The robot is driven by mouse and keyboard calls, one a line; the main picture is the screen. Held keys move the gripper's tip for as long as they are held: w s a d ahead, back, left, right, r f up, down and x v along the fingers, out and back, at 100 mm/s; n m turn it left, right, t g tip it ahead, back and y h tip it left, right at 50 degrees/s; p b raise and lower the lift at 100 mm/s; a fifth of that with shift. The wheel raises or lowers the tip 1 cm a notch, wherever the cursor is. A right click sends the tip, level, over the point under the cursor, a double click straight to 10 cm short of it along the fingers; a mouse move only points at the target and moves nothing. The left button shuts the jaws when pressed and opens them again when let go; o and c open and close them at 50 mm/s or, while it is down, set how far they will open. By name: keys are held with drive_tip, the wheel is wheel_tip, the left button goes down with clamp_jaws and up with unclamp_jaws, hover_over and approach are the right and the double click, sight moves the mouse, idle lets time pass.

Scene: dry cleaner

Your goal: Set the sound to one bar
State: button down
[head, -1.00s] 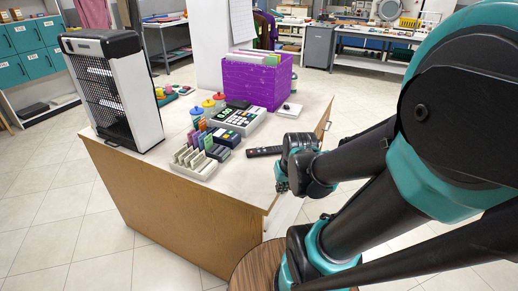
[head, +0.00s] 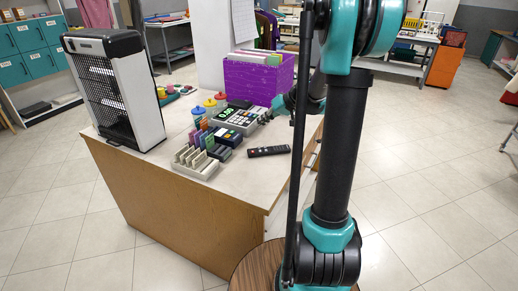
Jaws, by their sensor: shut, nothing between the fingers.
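A dark remote control (head: 268,151) with small buttons lies flat on the counter top near its right edge. A grey cash register (head: 236,120) with a keypad and a dark display with green characters stands behind it, left of my arm. My gripper (head: 268,113) is shut, small and partly hidden by my arm, by the register's right side in the picture. I cannot tell whether it touches the register. No sound bars can be made out.
The counter (head: 200,205) also holds a heater-like black and white unit (head: 115,85), a purple bin of folders (head: 258,80), colored-lid jars (head: 210,104) and a slotted card holder (head: 196,161). Bare counter top lies around the remote.

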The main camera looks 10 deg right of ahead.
sight(261, 149)
drive_tip(key=shift+f, duration=4.4)
drive_tip(key=shift+f, duration=0.1)
drive_tip(key=shift+f, duration=0.3)
drive_tip(key=shift+f, duration=0.35)
drive_tip(key=shift+r, duration=0.75)
drive_tip(key=shift+r, duration=2.5)
